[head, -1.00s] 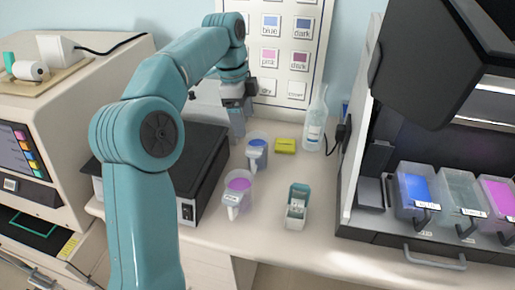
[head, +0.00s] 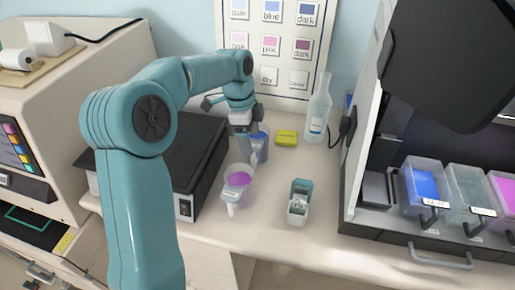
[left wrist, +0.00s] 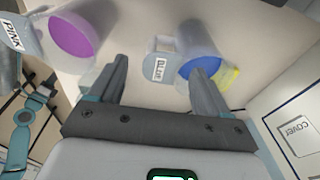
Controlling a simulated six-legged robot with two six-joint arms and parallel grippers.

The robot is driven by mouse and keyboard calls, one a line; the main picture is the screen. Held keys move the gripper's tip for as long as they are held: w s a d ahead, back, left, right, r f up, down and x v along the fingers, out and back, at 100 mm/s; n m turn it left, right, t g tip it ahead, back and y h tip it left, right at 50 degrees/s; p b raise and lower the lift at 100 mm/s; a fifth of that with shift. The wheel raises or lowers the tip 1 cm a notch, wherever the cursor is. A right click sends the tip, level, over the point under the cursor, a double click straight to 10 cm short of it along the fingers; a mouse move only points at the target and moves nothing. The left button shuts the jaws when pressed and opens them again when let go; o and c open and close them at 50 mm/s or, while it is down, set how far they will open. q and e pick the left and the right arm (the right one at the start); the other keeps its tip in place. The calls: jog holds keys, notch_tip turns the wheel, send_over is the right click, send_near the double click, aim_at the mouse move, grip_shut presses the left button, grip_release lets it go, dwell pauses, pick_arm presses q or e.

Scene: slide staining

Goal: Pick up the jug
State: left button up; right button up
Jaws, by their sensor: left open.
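Two clear jugs stand on the bench. The blue jug (head: 262,148) holds blue liquid and is partly hidden behind my left gripper in the head view. In the left wrist view the blue jug (left wrist: 197,42) shows its handle, labelled BLUE, between and just beyond the fingertips. My left gripper (head: 246,148) is open, pointing down at the blue jug's handle; its two fingers (left wrist: 157,80) are apart and hold nothing. The pink jug (head: 242,182) stands nearer the front edge, and its PINK label shows in the left wrist view (left wrist: 70,36). My right gripper is not in view.
A black-topped box (head: 190,150) stands left of the jugs. A yellow block (head: 287,137) and a clear bottle (head: 318,115) are behind to the right. A small slide holder (head: 299,201) stands right of the pink jug. Staining trays (head: 424,186) sit at far right.

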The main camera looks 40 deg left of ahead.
aim_at(253, 146)
pick_arm(q)
jog(key=f, duration=0.5)
jog(key=shift+w+d+p, duration=0.25)
jog(key=shift+w+p, duration=0.1)
jog(key=shift+w, duration=0.05)
jog(key=shift+s+a, duration=0.1)
jog(key=shift+s, duration=0.05)
grip_shut()
notch_tip(253, 146, up, 20)
jog(key=p, duration=0.1)
jog(key=shift+p, duration=0.35)
